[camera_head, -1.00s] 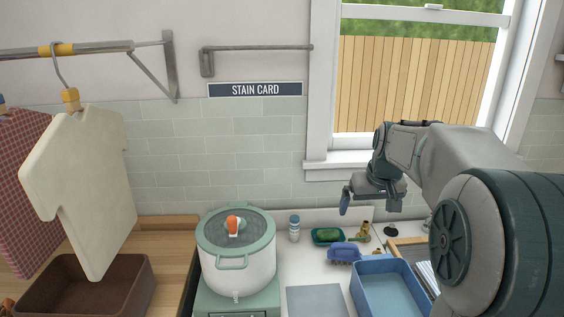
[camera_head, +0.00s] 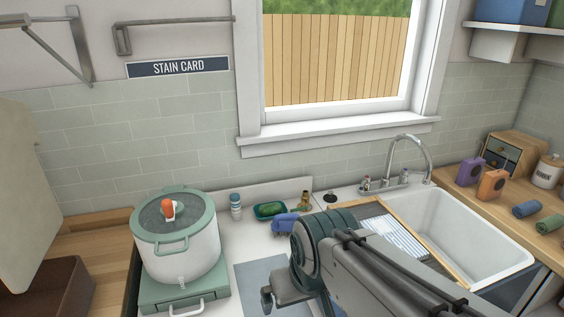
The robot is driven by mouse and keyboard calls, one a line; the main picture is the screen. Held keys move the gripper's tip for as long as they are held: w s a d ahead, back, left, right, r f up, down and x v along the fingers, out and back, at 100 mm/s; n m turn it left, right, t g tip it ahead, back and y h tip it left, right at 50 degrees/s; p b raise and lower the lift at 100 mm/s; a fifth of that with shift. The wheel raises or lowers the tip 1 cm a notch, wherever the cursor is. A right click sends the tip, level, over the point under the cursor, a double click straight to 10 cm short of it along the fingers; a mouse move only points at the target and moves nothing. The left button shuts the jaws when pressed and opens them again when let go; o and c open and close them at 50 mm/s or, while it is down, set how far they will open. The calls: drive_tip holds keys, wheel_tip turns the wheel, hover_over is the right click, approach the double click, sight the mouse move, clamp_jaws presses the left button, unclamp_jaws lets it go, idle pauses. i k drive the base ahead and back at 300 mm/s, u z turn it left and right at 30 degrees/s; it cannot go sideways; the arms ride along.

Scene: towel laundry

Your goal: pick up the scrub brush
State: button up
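The scrub brush appears to be the blue-purple brush (camera_head: 284,223) lying on the white counter, just in front of a green dish. My arm partly covers its right end. My gripper (camera_head: 284,303) hangs low at the bottom middle, nearer to me than the brush and apart from it. One finger shows at the outer left end of the gripper body, set as when open; the other finger is mostly hidden behind the arm. Nothing is seen held.
A white pot with a green lid (camera_head: 176,236) stands left of the brush. A small bottle (camera_head: 235,206), the green dish (camera_head: 269,210) and a brass-coloured item (camera_head: 304,200) stand behind. A grey-blue mat (camera_head: 260,283) lies in front. A sink (camera_head: 470,235) is at right.

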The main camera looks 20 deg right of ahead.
sight(283, 223)
drive_tip(key=k, duration=1.25)
drive_tip(key=z, duration=0.55)
drive_tip(key=i, duration=1.35)
drive_tip(key=u, duration=0.55)
